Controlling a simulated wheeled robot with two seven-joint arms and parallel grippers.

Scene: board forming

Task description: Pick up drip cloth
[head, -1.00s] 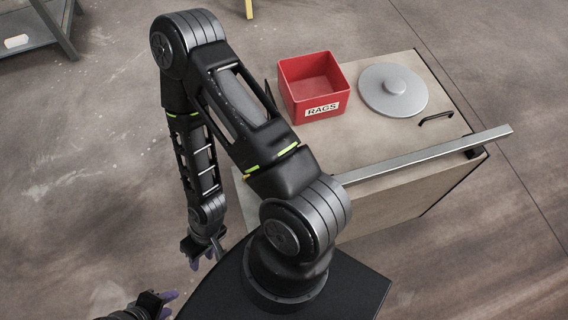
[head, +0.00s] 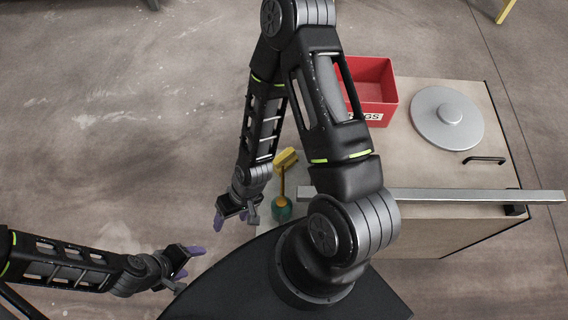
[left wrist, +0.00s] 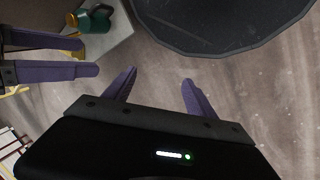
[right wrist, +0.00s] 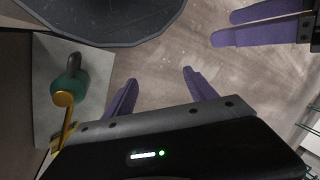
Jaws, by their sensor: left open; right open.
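I cannot make out a drip cloth in any view. My left gripper (head: 188,262) is open and empty at the lower left of the head view, over the floor. My right gripper (head: 232,214) is open and empty a little above and right of it, left of the bench. In the left wrist view my left fingers (left wrist: 160,88) are spread with nothing between them, and my right gripper's fingers show at the left. In the right wrist view my right fingers (right wrist: 160,88) are also spread and empty.
A red bin (head: 376,82) labelled RAGS and a grey round lid (head: 447,117) are on the bench (head: 425,165). A metal bar (head: 440,195) runs along its near edge. A teal item (head: 281,209) and a yellow tool (head: 286,158) are near my right forearm.

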